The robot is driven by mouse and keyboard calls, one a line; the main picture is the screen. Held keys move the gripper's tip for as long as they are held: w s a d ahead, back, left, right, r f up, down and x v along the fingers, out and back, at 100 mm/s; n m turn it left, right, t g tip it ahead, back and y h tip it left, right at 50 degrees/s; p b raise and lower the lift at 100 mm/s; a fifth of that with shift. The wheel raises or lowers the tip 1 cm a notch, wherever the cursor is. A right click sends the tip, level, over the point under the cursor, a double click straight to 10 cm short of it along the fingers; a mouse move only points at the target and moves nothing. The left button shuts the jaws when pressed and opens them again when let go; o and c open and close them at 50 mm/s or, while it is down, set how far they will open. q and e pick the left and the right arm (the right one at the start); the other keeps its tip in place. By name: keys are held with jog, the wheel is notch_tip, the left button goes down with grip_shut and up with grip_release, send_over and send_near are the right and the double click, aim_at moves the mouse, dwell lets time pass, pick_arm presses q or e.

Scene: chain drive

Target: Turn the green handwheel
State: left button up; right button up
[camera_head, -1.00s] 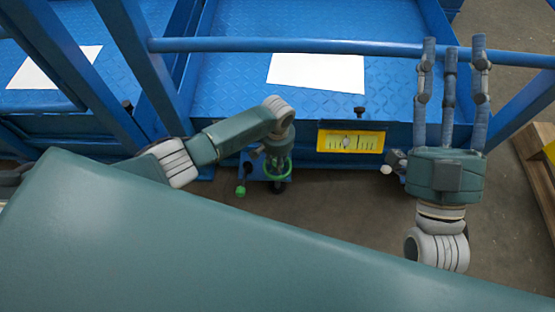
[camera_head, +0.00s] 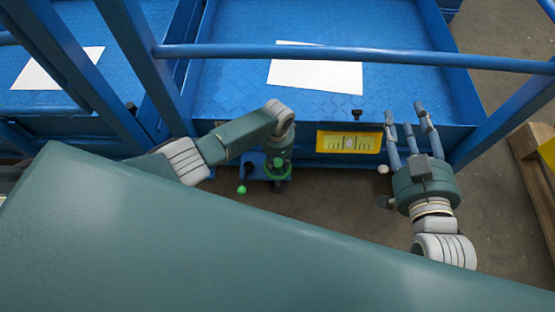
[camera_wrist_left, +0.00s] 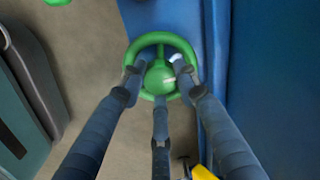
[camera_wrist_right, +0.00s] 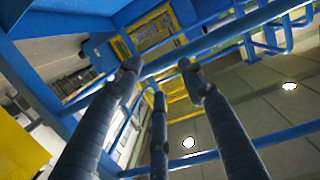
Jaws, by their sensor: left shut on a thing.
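The green handwheel (camera_head: 277,176) is a ring with a round hub, low in front of the blue platform. It also shows in the left wrist view (camera_wrist_left: 160,40), with a small pale mark on its hub (camera_wrist_left: 160,80). My left gripper (camera_head: 278,160) reaches down onto it from above. Its fingers close around the hub, inside or at the rim, and are shut on the wheel; the exact contacts are partly hidden. My right gripper (camera_head: 408,115) is empty, with its fingers apart, at the platform's right front edge.
A yellow gauge plate (camera_head: 348,142) with a scale is on the platform's front. A small green knob (camera_head: 241,189) is left of the wheel. A blue rail (camera_head: 350,47) crosses above the platform. A wooden pallet (camera_head: 535,180) lies at the right.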

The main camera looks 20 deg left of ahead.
aim_at(278, 162)
pick_arm(q)
jog(key=m, duration=0.4)
jog(key=shift+m, duration=2.3)
jog(key=o, duration=1.2)
jog(key=shift+c, duration=0.2)
notch_tip(278, 162, up, 12)
